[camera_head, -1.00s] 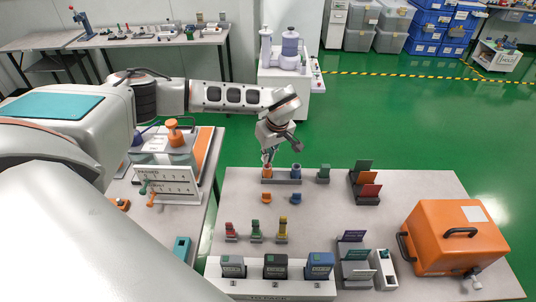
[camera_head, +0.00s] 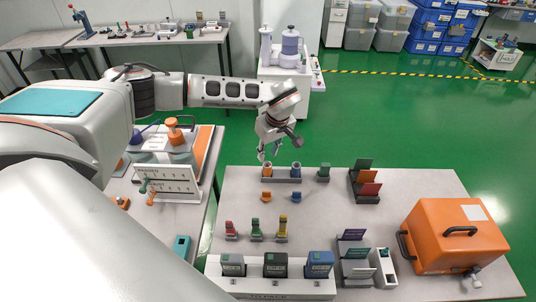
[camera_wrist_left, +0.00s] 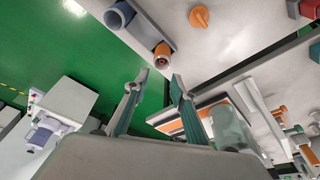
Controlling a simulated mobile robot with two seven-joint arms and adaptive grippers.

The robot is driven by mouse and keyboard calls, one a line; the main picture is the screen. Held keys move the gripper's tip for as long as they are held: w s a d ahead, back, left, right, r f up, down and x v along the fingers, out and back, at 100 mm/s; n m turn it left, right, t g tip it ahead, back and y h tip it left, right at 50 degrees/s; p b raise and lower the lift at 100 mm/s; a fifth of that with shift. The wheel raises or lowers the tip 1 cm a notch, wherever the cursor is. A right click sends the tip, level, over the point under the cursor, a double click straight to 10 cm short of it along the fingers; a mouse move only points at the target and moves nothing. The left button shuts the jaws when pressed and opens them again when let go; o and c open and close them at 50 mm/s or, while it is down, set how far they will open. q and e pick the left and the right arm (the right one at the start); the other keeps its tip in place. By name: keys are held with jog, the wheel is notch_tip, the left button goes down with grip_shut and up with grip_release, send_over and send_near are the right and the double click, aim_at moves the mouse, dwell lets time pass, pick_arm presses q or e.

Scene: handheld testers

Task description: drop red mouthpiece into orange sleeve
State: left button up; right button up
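The orange sleeve (camera_head: 267,169) stands in a grey rack at the back of the table. It also shows in the wrist view (camera_wrist_left: 162,55), with something small and reddish in its mouth that I cannot make out. My left gripper (camera_head: 268,153) is just above and behind the sleeve, apart from it. In the wrist view its two fingers (camera_wrist_left: 156,88) are spread with nothing between them. A red piece (camera_head: 231,228) stands upright in a small grey holder at the front left; I cannot tell whether it is the mouthpiece. My right gripper is not in view.
A blue sleeve (camera_head: 296,170) stands beside the orange one, with a green piece (camera_head: 323,172) farther right. Small orange (camera_head: 266,197) and blue (camera_head: 296,198) caps lie in front. Green (camera_head: 255,228) and yellow (camera_head: 282,227) pieces stand nearer. An orange case (camera_head: 456,239) occupies the right.

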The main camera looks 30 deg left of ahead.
aim_at(268, 170)
pick_arm(q)
notch_tip(268, 170, up, 6)
jog(key=shift+f, duration=0.1)
jog(key=shift+s, duration=0.15)
dwell(0.5)
